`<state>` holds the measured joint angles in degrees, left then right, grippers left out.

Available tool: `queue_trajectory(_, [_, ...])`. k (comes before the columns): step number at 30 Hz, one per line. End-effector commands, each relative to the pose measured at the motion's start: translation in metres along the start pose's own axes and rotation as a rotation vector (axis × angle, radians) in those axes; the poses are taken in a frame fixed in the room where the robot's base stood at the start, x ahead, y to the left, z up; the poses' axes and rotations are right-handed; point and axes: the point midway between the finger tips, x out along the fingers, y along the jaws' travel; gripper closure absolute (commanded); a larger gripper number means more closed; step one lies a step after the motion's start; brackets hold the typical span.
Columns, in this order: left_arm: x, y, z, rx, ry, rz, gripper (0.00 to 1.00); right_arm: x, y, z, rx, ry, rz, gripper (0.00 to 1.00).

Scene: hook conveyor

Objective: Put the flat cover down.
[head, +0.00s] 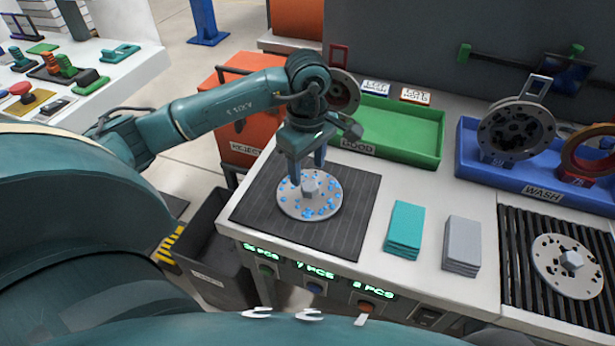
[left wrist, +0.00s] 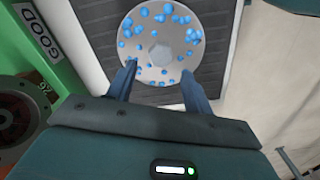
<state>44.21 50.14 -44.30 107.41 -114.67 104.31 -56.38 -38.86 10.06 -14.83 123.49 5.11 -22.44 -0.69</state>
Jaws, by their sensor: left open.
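A round, flat grey cover (head: 325,209) with a hexagonal knob and many blue spots lies on the dark ribbed mat (head: 262,225). It also shows in the left wrist view (left wrist: 160,72), face up. My left gripper (head: 308,168) is open and empty, pointing down at the knob side of the cover. In the left wrist view its two fingers (left wrist: 159,70) are apart over the cover's near edge, with the knob beyond them. I cannot tell whether the fingertips touch the cover. My right gripper is not in view.
A green GOOD tray (head: 400,128) is behind the mat, and a blue WASH tray (head: 480,178) holds round parts. Teal pads (head: 404,225) and grey pads (head: 462,242) lie right of the mat. Another round cover (head: 552,262) lies on a black slatted rack. An orange REJECT bin (head: 232,125) stands behind left.

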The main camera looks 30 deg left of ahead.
Motion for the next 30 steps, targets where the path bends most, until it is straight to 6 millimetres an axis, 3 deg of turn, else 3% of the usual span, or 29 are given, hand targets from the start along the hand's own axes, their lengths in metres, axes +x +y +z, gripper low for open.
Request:
queue_trajectory(6, [-0.047, 0.001, -0.001, 0.0, 0.001, 0.005, 0.49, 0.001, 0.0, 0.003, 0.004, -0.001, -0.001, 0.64])
queue_trajectory(12, [-0.07, 0.0, 0.0, -0.001, 0.0, 0.001, 0.49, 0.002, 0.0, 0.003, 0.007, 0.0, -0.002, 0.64])
queue_trajectory(30, [-0.074, 0.0, 0.0, -0.001, -0.001, 0.0, 0.49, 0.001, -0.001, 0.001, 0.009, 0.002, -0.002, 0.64])
